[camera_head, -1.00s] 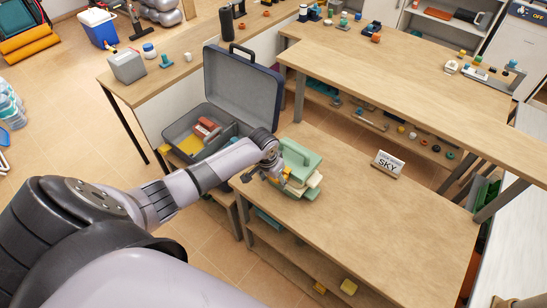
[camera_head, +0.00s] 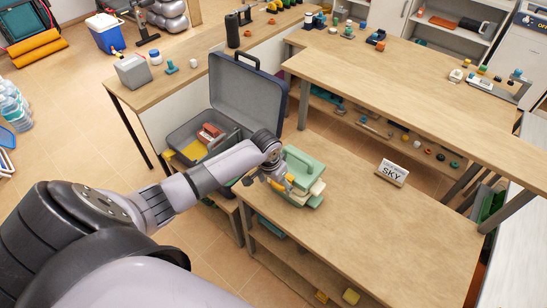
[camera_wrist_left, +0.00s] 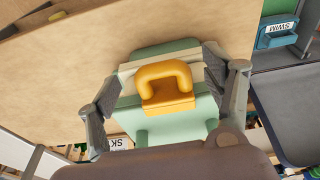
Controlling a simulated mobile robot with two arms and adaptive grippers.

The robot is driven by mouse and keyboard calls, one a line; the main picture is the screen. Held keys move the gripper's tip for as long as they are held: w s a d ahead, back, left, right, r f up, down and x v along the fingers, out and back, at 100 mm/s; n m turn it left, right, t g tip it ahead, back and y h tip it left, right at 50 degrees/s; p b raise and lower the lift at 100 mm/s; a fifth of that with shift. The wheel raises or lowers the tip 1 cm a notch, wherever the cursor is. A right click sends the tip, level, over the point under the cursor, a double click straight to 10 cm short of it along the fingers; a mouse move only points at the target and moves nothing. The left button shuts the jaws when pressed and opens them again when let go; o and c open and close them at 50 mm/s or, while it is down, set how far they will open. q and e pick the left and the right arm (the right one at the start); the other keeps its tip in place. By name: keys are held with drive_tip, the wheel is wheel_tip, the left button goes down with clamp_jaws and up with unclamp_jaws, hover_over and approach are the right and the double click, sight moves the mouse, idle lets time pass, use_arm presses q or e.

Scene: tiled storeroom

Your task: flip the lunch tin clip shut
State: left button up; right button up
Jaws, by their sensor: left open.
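The lunch tin (camera_head: 307,167) is pale green with cream layers and stands on the low wooden table, at its left end. Its yellow clip (camera_wrist_left: 165,99) is a thick loop on the side facing my left gripper. My left gripper (camera_head: 277,184) is at that side of the tin. In the left wrist view the open fingers (camera_wrist_left: 164,72) stand on either side of the clip, with gaps to it. The arm hides part of the tin in the head view. I cannot tell whether the clip is latched. My right gripper is not in view.
An open grey case (camera_head: 247,95) stands just behind and left of the tin. A small sign reading SKY (camera_head: 392,172) stands to the right on the low table (camera_head: 380,230). The table between and in front is clear. A higher wooden bench (camera_head: 400,80) runs behind.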

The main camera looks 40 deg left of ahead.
use_arm(q)
drive_tip(key=v, duration=0.9)
drive_tip(key=shift+r, duration=0.15)
drive_tip(key=shift+n, duration=0.5)
drive_tip(key=s+f+b, duration=0.1)
drive_tip(key=f, duration=0.6)
drive_tip(key=s+f+b, duration=0.1)
drive_tip(key=f+b, duration=0.1)
drive_tip(key=f, duration=0.6)
drive_tip(key=s+a+f+b, duration=0.1)
drive_tip(key=f+b, duration=0.1)
drive_tip(key=f, duration=0.5)
drive_tip(key=shift+s+f, duration=0.3)
drive_tip(key=shift+s, duration=0.05)
drive_tip(key=s+d+f+m+b, duration=0.15)
drive_tip(key=s+f+b, duration=0.25)
drive_tip(key=s+f, duration=0.85)
drive_tip(key=s+d+f+b, duration=0.25)
drive_tip(key=s+f, duration=0.75)
drive_tip(key=f, duration=0.5)
drive_tip(key=s+d+f+b, duration=0.1)
drive_tip(key=s+d+f, duration=0.1)
drive_tip(key=s, duration=0.5)
drive_tip(key=s+d+f+m+g+b, duration=0.1)
drive_tip(key=s+d+f+b, duration=0.1)
drive_tip(key=s, duration=0.6)
wheel_tip(320, 180, down, 3)
drive_tip(key=shift+d+r, duration=0.1)
drive_tip(key=shift+d, duration=0.75)
drive_tip(key=shift+s, duration=0.1)
